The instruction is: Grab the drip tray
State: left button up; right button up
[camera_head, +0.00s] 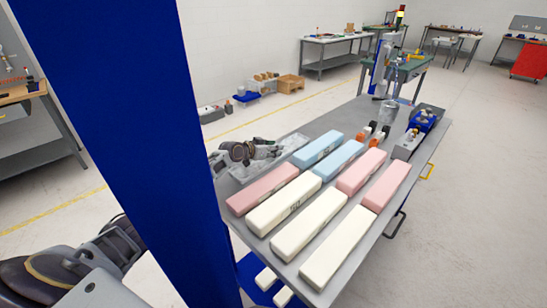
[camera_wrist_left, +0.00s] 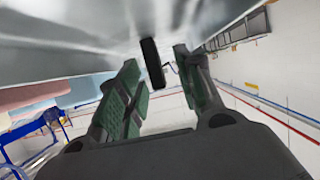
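A shiny grey tray (camera_head: 262,167), which looks like the drip tray, lies at the table's left edge in the head view, partly covered by my left gripper (camera_head: 262,150). In the left wrist view, a shiny grey surface (camera_wrist_left: 75,45), probably the tray, fills the upper part. A short black piece, perhaps its handle (camera_wrist_left: 152,63), hangs between the fingertips of my left gripper (camera_wrist_left: 155,82). The green-padded fingers are apart, with gaps on both sides of the black piece. My right gripper is in neither view.
The grey table (camera_head: 318,127) holds pink (camera_head: 262,188), blue (camera_head: 338,159) and white (camera_head: 308,231) foam blocks right of the tray. A metal canister (camera_head: 388,112) and a blue device (camera_head: 424,119) stand farther back.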

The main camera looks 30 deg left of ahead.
pick_arm(q)
jog(key=shift+c, duration=0.3)
grip_shut()
jog(key=shift+r, duration=0.2)
jog(key=shift+r, duration=4.9)
